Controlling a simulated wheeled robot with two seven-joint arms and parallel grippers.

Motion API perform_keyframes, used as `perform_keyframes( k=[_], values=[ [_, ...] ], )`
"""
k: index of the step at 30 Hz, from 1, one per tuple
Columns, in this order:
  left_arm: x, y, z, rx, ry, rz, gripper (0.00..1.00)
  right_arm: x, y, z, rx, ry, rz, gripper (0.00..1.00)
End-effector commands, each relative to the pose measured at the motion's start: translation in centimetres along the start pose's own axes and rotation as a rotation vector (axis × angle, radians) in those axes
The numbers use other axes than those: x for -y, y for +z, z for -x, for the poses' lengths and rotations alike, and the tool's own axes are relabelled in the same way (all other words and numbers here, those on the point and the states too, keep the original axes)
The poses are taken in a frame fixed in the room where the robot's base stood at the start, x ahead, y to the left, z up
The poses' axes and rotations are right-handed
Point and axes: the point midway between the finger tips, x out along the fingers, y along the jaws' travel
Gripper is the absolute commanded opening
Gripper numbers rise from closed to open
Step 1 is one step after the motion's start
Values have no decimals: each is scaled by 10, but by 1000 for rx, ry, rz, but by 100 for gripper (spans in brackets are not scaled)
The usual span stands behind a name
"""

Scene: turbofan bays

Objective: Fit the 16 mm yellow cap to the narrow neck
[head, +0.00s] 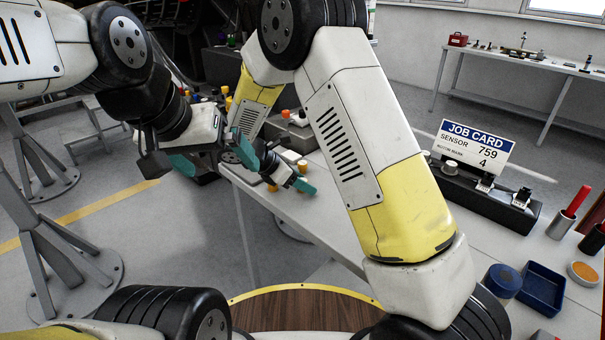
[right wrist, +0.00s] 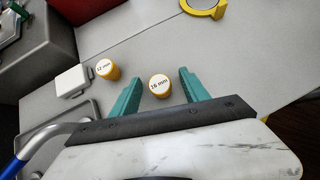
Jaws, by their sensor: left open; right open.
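The 16 mm yellow cap (right wrist: 159,86) stands upright on the grey bench in the right wrist view, its white label up. My right gripper (right wrist: 161,88) is open, with one teal finger on each side of this cap and a gap to both. In the head view my right gripper (head: 274,168) is low over the far bench end, near several small yellow-orange caps; I cannot tell there which is the 16 mm one. My left gripper (head: 186,164) is open and empty, left of the bench. I cannot make out the narrow neck.
A 12 mm yellow cap (right wrist: 107,69) and a white block (right wrist: 73,80) stand left of the 16 mm cap. A yellow ring (right wrist: 205,8) lies beyond. A job card (head: 474,145), a blue tray (head: 541,289) and red-handled tools (head: 568,212) are at the right.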

Motion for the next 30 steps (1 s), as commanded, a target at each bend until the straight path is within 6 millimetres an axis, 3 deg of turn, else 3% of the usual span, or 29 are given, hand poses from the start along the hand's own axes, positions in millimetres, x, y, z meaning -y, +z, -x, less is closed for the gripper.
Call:
perform_keyframes(
  k=[4,12,30],
  values=[
    [0,0,0,0,0,0,100,0,0,0,0,0,0,51],
    [0,0,0,0,0,0,100,0,0,0,0,0,-1,0],
    [0,0,0,0,0,0,100,3,11,10,-1,-2,-4,0]
  ],
)
